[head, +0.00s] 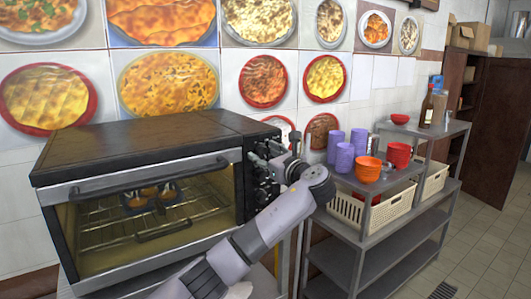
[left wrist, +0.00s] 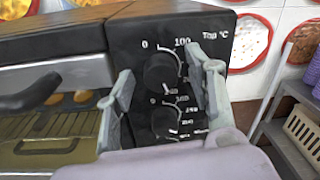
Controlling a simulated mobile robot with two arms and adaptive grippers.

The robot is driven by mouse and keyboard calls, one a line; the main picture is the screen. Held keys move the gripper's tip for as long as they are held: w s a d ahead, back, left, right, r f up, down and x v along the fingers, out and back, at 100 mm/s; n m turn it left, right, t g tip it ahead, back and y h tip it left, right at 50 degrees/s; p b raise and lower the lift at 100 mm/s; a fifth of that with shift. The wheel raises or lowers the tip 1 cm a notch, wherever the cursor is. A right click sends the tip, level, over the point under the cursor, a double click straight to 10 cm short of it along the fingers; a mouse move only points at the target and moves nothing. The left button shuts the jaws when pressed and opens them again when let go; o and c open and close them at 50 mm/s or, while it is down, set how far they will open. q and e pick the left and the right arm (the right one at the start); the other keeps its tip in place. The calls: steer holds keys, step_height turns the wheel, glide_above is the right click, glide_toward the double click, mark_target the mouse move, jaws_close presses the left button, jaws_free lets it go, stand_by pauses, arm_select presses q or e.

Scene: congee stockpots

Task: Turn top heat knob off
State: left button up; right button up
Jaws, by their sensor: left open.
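The black oven (head: 125,143) stands at the left in the head view, its control panel on its right side. In the left wrist view the panel is marked "Top °C" with a scale showing 0 and 100. The black top heat knob (left wrist: 161,73) sits under that mark, and a second black knob (left wrist: 165,121) is below it. My left gripper (head: 273,160) is open in front of the panel. In the left wrist view its fingers (left wrist: 163,88) stand on either side of the top knob; I cannot tell whether they touch it. My right gripper is not in view.
A dark tray with food (head: 150,196) is on the rack behind the oven's glass door. The oven handle (head: 150,180) sticks out in front. To the right, a grey metal shelf (head: 375,205) holds purple cups (head: 345,157), orange bowls (head: 368,170) and white baskets (head: 350,212).

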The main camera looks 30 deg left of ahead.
arm_select(q)
steer(key=shift+c, duration=0.5)
steer(key=c, duration=1.1)
steer(key=shift+o, duration=0.2)
